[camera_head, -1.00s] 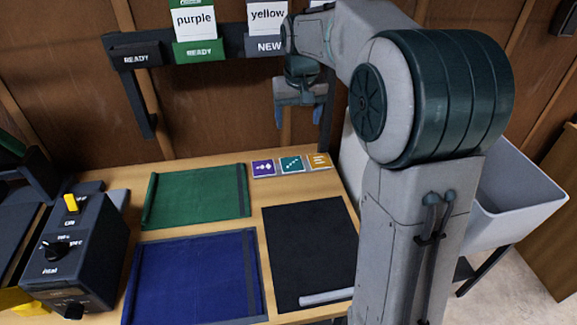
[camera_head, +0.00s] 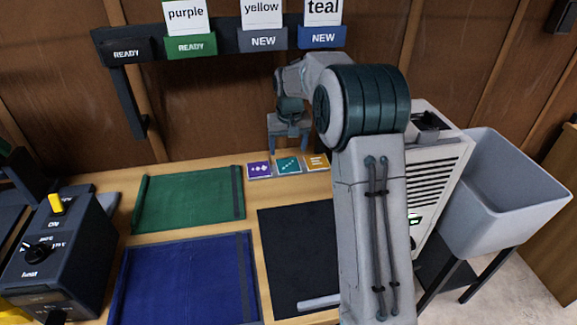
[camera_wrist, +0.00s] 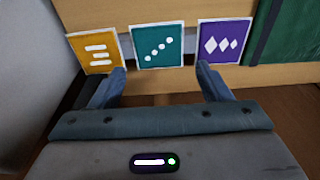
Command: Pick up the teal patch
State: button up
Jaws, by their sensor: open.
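The teal patch (camera_head: 289,165) lies on the wooden table near its back edge, between the purple patch (camera_head: 259,170) and the orange-yellow patch (camera_head: 316,161). In the wrist view the teal patch (camera_wrist: 157,46) shows a rising row of white dots, with the purple patch (camera_wrist: 223,42) and the orange-yellow patch (camera_wrist: 95,52) on either side. My gripper (camera_head: 289,145) is above the patches at the back of the table. In the wrist view my gripper (camera_wrist: 165,85) is open and empty, with the teal patch ahead between its fingers, apart from them.
A green mat (camera_head: 190,198), a blue mat (camera_head: 180,282) and a black mat (camera_head: 290,250) cover much of the table. A dark control box (camera_head: 50,255) stands at left. Labelled holders (camera_head: 190,45) hang on the back wall. A grey bin (camera_head: 505,190) is at right.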

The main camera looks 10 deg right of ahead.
aim_at(288, 164)
jog(key=shift+w+d+f, duration=0.1)
jog(key=shift+w+f, duration=0.05)
jog(key=shift+f, duration=1.25)
jog(key=shift+w+d+f, duration=0.1)
jog(key=shift+w+f, duration=0.05)
jog(key=shift+f, duration=1.2)
jog(key=shift+a, duration=0.1)
jog(key=c, duration=0.7)
jog(key=shift+r, duration=0.1)
